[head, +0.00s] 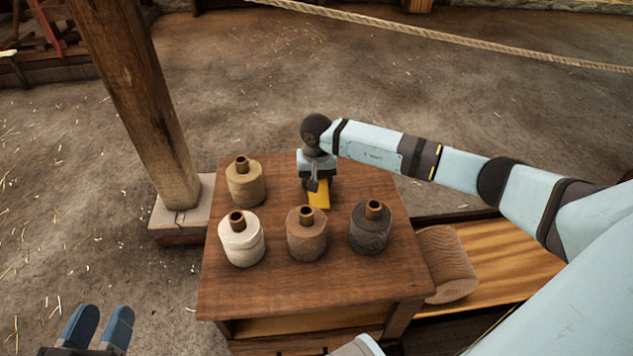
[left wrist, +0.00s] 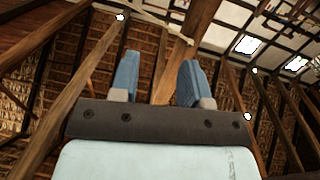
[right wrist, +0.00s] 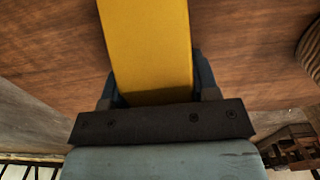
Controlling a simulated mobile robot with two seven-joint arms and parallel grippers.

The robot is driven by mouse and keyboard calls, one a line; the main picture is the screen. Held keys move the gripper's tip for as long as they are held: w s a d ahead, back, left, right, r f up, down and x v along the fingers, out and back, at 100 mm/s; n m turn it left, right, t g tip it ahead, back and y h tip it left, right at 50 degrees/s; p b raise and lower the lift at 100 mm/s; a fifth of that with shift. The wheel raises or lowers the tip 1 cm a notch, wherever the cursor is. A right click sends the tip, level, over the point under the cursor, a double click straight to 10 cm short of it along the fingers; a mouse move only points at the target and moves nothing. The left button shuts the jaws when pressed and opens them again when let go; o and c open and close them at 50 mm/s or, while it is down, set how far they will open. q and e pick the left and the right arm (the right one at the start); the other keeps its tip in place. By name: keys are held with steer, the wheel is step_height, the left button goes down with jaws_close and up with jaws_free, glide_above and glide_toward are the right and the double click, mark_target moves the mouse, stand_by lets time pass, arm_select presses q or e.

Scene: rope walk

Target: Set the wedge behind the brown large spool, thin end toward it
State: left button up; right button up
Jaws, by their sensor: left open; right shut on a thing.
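The yellow wedge (head: 319,194) is in my right gripper (head: 318,183), behind the brown spool (head: 306,238) in the head view and slightly to its right, with a small gap between them. The spool stands upright at the table's front middle. The wedge is close over the tabletop; I cannot tell whether it touches. In the right wrist view the wedge (right wrist: 148,45) runs out from between the fingers (right wrist: 153,92); which end is thin is unclear. My left gripper (head: 98,312) is open and empty, left of the table; it also shows in the left wrist view (left wrist: 160,75).
A cream spool (head: 241,242), a tan spool (head: 246,185) and a dark spool (head: 370,230) stand on the wooden table (head: 270,293). A wooden cylinder (head: 447,265) lies on a bench at the right. A post (head: 145,110) rises at the left. A rope (head: 450,37) crosses the back.

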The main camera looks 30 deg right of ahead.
steer(key=shift+f, duration=0.15)
steer(key=o, duration=1.1)
